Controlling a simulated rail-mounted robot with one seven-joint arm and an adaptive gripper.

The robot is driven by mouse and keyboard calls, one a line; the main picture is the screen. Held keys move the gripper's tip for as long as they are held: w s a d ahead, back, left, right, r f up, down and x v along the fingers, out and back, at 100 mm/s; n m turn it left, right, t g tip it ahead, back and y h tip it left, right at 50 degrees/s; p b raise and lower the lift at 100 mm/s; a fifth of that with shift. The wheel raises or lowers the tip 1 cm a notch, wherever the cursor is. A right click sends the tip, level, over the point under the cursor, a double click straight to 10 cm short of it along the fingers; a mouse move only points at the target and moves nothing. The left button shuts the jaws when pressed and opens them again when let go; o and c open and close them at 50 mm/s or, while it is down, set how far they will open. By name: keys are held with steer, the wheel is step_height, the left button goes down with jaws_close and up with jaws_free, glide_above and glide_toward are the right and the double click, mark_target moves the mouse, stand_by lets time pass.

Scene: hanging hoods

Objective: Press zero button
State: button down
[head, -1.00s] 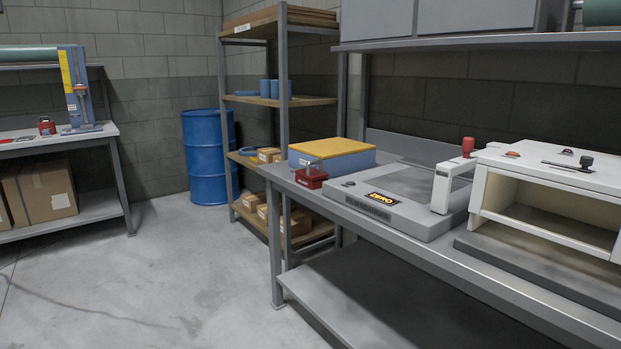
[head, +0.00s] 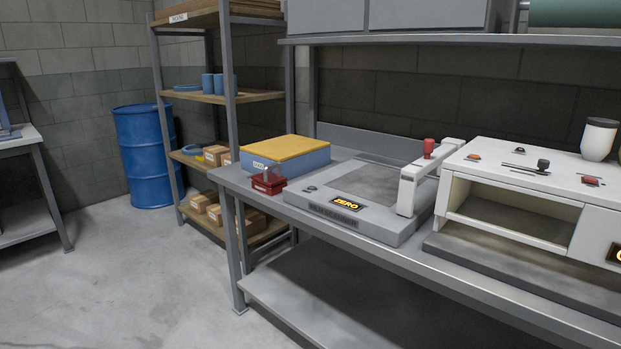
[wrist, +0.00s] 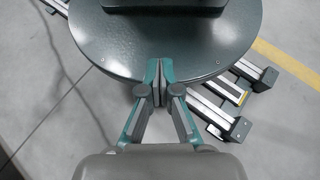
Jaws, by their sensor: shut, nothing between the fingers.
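A black label with glowing yellow letters reading ZERO (head: 346,203) sits on the front of a grey flat machine (head: 300,200) on the workbench, in the head view. A small round dark knob (head: 310,188) is on the machine's left top. A white lever arm with a red knob (head: 429,147) stands at its right side. My gripper (wrist: 159,66) shows only in the wrist view. Its fingers are shut and empty, above my own round dark base and the floor, away from the bench. The zero label is not in the wrist view.
A small red box (head: 268,183) and a blue box with a yellow top (head: 287,152) stand left of the machine. A white hood cabinet (head: 490,205) stands to its right. An overhead shelf (head: 400,38) spans the bench. The floor (head: 130,280) at left is clear.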

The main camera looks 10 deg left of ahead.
steer(key=w+a+r+n+t+h+p, duration=0.1)
steer(key=w+a+r+t+p, duration=0.15)
steer(key=w+r+p, duration=0.75)
step_height(320, 180, up, 56)
steer(key=n+t+h+p, duration=0.2)
steer(key=t+p, duration=1.6)
steer(key=p, duration=0.8)
glide_above(311, 188)
steer(key=shift+w+f, duration=0.1)
steer(key=shift+f, duration=0.15)
steer(key=shift+n, duration=0.3)
step_height(311, 188, down, 8)
steer(key=shift+r+b, duration=0.15)
steer(key=shift+b, duration=0.9)
steer(key=shift+f+b, duration=0.3)
steer(key=shift+f, duration=0.25)
